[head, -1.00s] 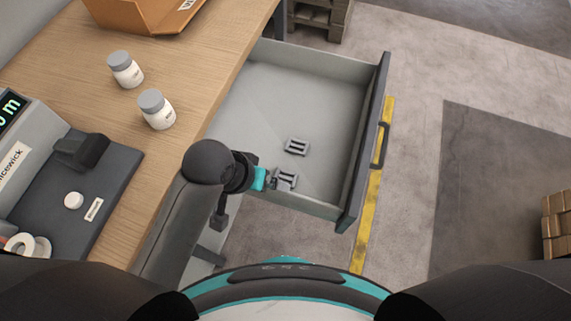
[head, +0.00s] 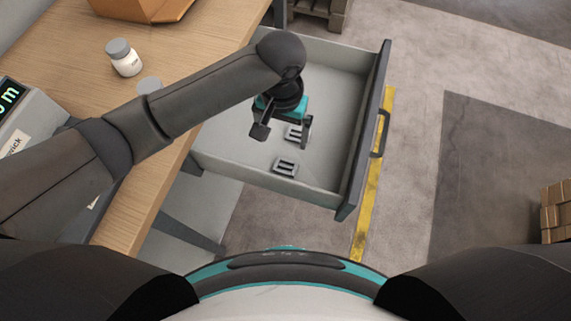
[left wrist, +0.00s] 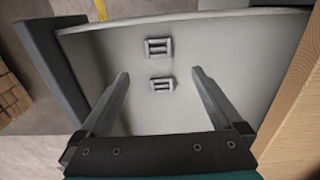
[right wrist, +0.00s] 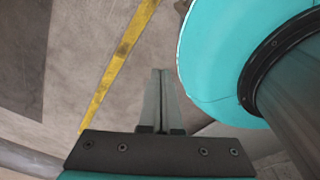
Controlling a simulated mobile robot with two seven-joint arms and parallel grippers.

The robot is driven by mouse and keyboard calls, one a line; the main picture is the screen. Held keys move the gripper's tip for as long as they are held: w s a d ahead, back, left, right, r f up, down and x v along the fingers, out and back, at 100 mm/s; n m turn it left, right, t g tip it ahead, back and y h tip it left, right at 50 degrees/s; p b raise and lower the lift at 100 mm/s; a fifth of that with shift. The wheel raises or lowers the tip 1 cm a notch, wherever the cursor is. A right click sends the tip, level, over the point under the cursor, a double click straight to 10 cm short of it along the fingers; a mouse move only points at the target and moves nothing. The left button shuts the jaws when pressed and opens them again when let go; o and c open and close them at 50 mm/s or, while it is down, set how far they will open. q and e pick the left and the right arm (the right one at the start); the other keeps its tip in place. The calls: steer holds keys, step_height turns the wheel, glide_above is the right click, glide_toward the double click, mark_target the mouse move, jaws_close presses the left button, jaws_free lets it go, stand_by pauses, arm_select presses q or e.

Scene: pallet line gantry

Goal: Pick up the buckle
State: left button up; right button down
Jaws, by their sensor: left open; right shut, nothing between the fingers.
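Two grey buckles lie flat, apart from each other, on the floor of the open drawer. The nearer buckle (head: 285,166) lies close to the drawer's near side wall; it is the upper buckle in the left wrist view (left wrist: 159,46). The farther buckle (head: 293,133) is partly hidden by my left gripper; it is the lower one in the left wrist view (left wrist: 162,84). My left gripper (head: 281,139) is open and empty above the drawer, its fingers pointing down, with the farther buckle showing between them. My right gripper (right wrist: 161,71) is shut and empty, away from the drawer.
The pale grey drawer (head: 336,95) has a dark front with a handle (head: 380,134). The wooden table (head: 195,70) adjoins it on the left, bearing a white jar (head: 124,58), a second jar (head: 149,86) mostly behind my arm, a scale (head: 25,118) and an orange tray (head: 150,8).

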arm_select(q)
steer(key=b, duration=0.3)
glide_above(284, 170)
step_height(284, 170, down, 7)
steer(key=f, duration=0.1)
steer(key=w+f+b, duration=0.1)
steer(key=shift+a+f, duration=0.1)
steer(key=shift+f, duration=0.45)
steer(key=shift+s+f+b, duration=0.1)
steer(key=shift+f+b, duration=0.15)
steer(key=shift+b, duration=0.1)
steer(key=shift+s+f+b, duration=0.2)
steer(key=shift+f+b, duration=0.25)
steer(key=shift+f, duration=0.25)
steer(key=shift+s+f+b, duration=0.2)
steer(key=shift+f+b, duration=0.2)
steer(key=shift+f, duration=0.25)
steer(key=shift+f+b, duration=0.45)
steer(key=shift+f, duration=0.45)
arm_select(e)
steer(key=w+f+t, duration=0.1)
steer(key=w+f, duration=0.2)
steer(key=w, duration=0.5)
steer(key=shift+w+d+f, duration=0.2)
steer(key=shift+w, duration=0.15)
arm_select(q)
steer(key=shift+c, duration=0.4)
steer(key=c, duration=1.3)
steer(key=shift+o, duration=0.2)
